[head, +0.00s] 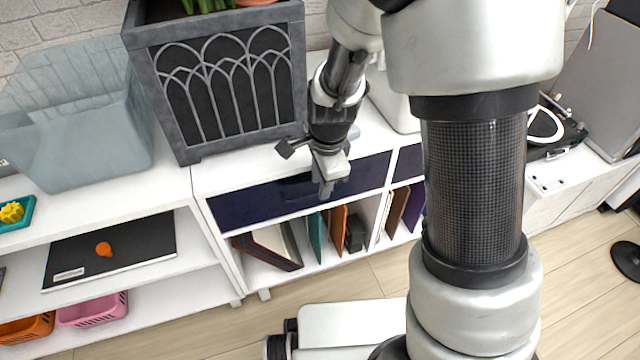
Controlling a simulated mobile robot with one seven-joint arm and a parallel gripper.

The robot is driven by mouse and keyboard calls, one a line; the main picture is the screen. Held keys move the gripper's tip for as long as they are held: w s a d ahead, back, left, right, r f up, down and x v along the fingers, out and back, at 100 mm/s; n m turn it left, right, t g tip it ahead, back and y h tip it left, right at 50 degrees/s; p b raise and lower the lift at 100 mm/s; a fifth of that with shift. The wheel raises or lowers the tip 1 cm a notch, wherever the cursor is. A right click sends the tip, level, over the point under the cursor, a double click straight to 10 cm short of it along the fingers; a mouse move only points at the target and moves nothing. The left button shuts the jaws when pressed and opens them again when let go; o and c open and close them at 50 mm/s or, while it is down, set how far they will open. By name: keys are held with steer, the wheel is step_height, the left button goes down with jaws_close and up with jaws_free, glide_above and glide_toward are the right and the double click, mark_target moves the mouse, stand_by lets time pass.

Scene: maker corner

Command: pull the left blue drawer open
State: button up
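The left blue drawer (250,204) is a wide dark navy front under the white cabinet top. Its front looks flush with the cabinet, and a darker handle-like shape shows near its middle, partly hidden by my gripper. My gripper (327,186) points down in front of the drawer, right of the front's middle. Its fingertips overlap the drawer front in the picture; whether they touch it I cannot tell. The finger gap is not clear from this angle. A second blue drawer (408,161) is to the right, mostly hidden behind my arm.
A grey planter (188,146) and a translucent bin (90,150) stand on the white tops (235,172) behind and left. Open cubbies below the drawers hold books (270,245). A turntable (556,128) is at the right. Wooden floor (330,285) lies in front.

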steer(key=shift+w+a+f, duration=0.1)
steer(key=shift+w+f, duration=0.1)
steer(key=shift+f, duration=1)
jaws_close()
stand_by(0.6)
